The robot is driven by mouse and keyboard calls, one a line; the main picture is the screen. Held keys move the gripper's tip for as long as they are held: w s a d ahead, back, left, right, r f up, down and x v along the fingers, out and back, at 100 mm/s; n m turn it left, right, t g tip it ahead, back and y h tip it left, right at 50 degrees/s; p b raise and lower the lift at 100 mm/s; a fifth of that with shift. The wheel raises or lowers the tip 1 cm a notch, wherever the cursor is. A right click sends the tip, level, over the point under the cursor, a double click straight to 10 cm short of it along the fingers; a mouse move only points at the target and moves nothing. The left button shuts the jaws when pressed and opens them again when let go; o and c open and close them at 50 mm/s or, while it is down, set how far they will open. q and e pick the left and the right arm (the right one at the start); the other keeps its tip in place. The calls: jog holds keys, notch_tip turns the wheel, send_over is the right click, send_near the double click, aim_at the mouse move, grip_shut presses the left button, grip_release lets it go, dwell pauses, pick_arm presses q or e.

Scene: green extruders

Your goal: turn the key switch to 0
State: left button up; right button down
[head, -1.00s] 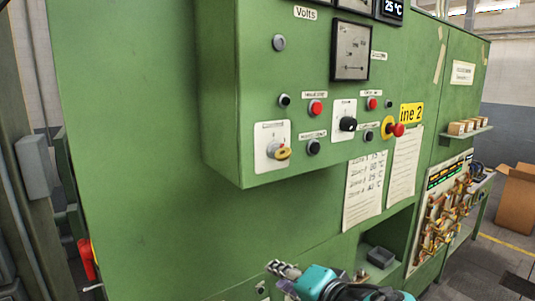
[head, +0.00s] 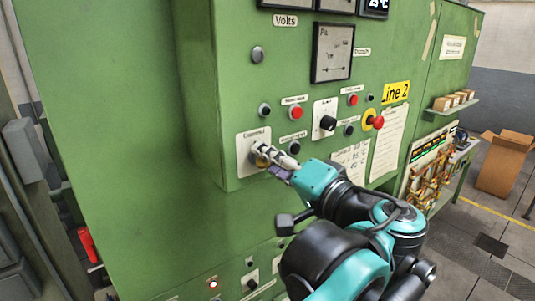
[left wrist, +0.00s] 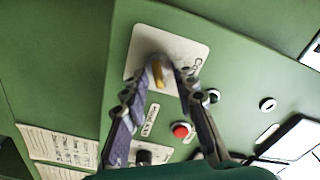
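The key switch is a yellow key (left wrist: 158,72) in a pale plate (left wrist: 143,38) on the green panel. In the head view the plate (head: 247,146) shows at the panel's lower left, and my gripper partly covers the key. My left gripper (head: 268,158) reaches up to the plate from the lower right. In the left wrist view its two fingers (left wrist: 160,84) are apart, one on each side of the key. I cannot tell whether either finger touches it. The switch's position marks are too blurred to read. My right gripper is out of view.
Close by on the panel are a red button (head: 295,113), a black button (head: 294,149), a black rotary knob (head: 328,123) and a red emergency stop (head: 376,122). A cardboard box (head: 505,165) stands on the floor at right.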

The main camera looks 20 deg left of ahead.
pick_arm(q)
jog(key=shift+w+a, duration=0.15)
jog(key=shift+a, duration=0.05)
grip_shut()
jog(key=shift+n, duration=0.3)
jog(key=n, duration=0.5)
jog(key=shift+a+r, duration=0.1)
jog(key=shift+r, duration=0.05)
jog(key=n, duration=0.6)
jog(key=shift+s+a, duration=0.1)
jog(key=shift+s, duration=0.2)
jog(key=shift+n, duration=0.3)
